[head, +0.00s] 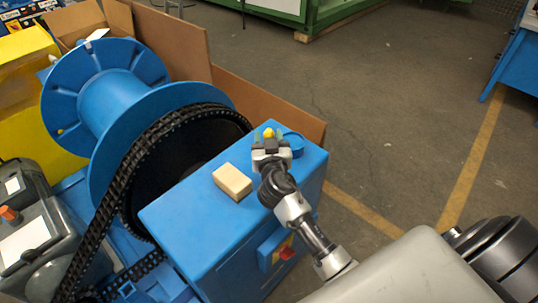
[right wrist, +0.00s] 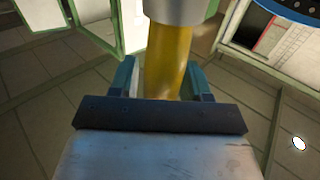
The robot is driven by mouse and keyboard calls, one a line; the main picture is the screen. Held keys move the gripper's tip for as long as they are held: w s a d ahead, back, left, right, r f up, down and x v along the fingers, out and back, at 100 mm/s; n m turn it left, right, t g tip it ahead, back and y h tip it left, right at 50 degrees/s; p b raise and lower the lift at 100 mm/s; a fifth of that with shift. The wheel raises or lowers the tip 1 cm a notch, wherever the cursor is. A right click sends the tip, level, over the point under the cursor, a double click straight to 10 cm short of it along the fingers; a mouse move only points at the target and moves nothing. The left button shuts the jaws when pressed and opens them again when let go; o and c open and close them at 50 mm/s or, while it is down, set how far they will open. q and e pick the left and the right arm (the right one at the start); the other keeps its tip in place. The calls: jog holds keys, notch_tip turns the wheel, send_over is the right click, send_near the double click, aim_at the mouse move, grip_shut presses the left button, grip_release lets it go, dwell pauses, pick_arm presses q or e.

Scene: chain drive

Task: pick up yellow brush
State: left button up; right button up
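The yellow brush shows in the right wrist view as a yellow handle (right wrist: 167,65) with a grey metal collar above it. The handle stands between the two teal fingers of my right gripper (right wrist: 163,80). Its lower end is hidden behind the dark gripper bar. I cannot tell whether both fingers press on it. In the head view, the right gripper (head: 268,137) is over the far right part of the blue box, with a small yellow part of the brush (head: 268,132) at its fingertips. My left gripper is not in view.
A tan block (head: 232,182) lies on the blue box (head: 190,215), left of my right gripper. A round blue thing (head: 294,140) is close to the gripper's right. The black chain (head: 120,180) and blue spool (head: 108,95) stand to the left.

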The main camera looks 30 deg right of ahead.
jog(key=c, duration=0.7)
jog(key=shift+c, duration=0.2)
jog(key=shift+r, duration=0.15)
